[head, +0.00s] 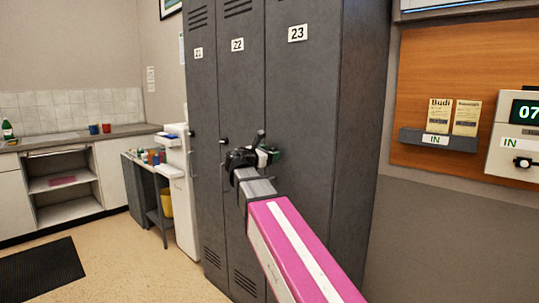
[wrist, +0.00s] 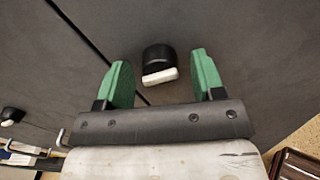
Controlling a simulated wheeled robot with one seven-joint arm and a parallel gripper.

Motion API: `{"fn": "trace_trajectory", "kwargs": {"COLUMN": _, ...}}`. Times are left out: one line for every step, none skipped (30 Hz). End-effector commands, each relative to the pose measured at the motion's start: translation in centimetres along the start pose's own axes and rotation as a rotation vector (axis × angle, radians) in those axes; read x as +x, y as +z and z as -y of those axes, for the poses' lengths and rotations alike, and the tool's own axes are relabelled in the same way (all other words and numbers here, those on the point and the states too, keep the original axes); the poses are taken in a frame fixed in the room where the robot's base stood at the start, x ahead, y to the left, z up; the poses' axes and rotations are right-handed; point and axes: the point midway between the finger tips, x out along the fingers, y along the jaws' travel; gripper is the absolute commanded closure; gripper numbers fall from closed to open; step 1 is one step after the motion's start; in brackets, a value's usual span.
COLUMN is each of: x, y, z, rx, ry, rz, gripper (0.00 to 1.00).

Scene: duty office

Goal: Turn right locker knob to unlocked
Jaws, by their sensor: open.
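The right locker, number 23 (head: 298,90), is a tall dark grey metal door. Its knob (wrist: 158,60) is black and round with a white bar along its lower edge in the wrist view. The bar lies nearly level, slightly tilted. My gripper (wrist: 160,72) is open, with one green finger to the left of the knob and one to the right. There is a visible gap on each side, and neither finger appears to touch it. In the head view my gripper (head: 268,154) is at the locker front and hides most of the knob.
Lockers 22 (head: 237,80) and 21 (head: 202,85) stand to the left; locker 22's knob (head: 222,141) is close by. A white cabinet (head: 182,195) stands left of the lockers. A wooden board (head: 430,75) hangs on the right wall.

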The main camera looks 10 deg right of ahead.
Motion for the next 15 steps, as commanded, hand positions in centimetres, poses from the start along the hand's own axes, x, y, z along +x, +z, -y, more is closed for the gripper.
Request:
{"fn": "trace_trajectory", "kwargs": {"x": 0.07, "y": -0.01, "z": -0.01, "rx": 0.0, "ry": 0.0, "rz": 0.0, "gripper": 0.38}}
{"fn": "trace_trajectory", "kwargs": {"x": 0.08, "y": -0.01, "z": -0.01, "rx": 0.0, "ry": 0.0, "rz": 0.0, "gripper": 0.38}}
{"fn": "trace_trajectory", "kwargs": {"x": 0.08, "y": -0.01, "z": -0.01, "rx": 0.0, "ry": 0.001, "rz": 0.0, "gripper": 0.38}}
{"fn": "trace_trajectory", "kwargs": {"x": 0.07, "y": -0.01, "z": 0.0, "rx": 0.0, "ry": 0.001, "rz": 0.0, "gripper": 0.38}}
{"fn": "trace_trajectory", "kwargs": {"x": 0.06, "y": -0.01, "z": 0.0, "rx": 0.0, "ry": 0.001, "rz": 0.0, "gripper": 0.38}}
{"fn": "trace_trajectory", "kwargs": {"x": 0.06, "y": 0.0, "z": 0.0, "rx": 0.0, "ry": 0.001, "rz": 0.0, "gripper": 0.38}}
{"fn": "trace_trajectory", "kwargs": {"x": 0.06, "y": -0.01, "z": 0.0, "rx": 0.0, "ry": 0.001, "rz": 0.0, "gripper": 0.38}}
{"fn": "trace_trajectory", "kwargs": {"x": 0.05, "y": -0.01, "z": 0.0, "rx": 0.0, "ry": 0.0, "rz": 0.0, "gripper": 0.45}}
{"fn": "trace_trajectory", "kwargs": {"x": 0.05, "y": 0.0, "z": 0.0, "rx": 0.0, "ry": 0.0, "rz": 0.0, "gripper": 0.58}}
{"fn": "trace_trajectory", "kwargs": {"x": 0.05, "y": 0.0, "z": 0.0, "rx": 0.0, "ry": 0.0, "rz": 0.0, "gripper": 0.67}}
{"fn": "trace_trajectory", "kwargs": {"x": 0.05, "y": 0.0, "z": 0.0, "rx": 0.0, "ry": 0.0, "rz": 0.0, "gripper": 0.77}}
{"fn": "trace_trajectory", "kwargs": {"x": 0.05, "y": 0.0, "z": 0.01, "rx": 0.0, "ry": 0.0, "rz": 0.0, "gripper": 0.87}}
{"fn": "trace_trajectory", "kwargs": {"x": 0.05, "y": 0.0, "z": 0.01, "rx": 0.0, "ry": 0.0, "rz": 0.0, "gripper": 0.87}}
{"fn": "trace_trajectory", "kwargs": {"x": 0.05, "y": 0.0, "z": 0.01, "rx": 0.0, "ry": 0.0, "rz": 0.0, "gripper": 0.87}}
{"fn": "trace_trajectory", "kwargs": {"x": 0.04, "y": 0.0, "z": 0.01, "rx": 0.0, "ry": 0.0, "rz": 0.0, "gripper": 0.86}}
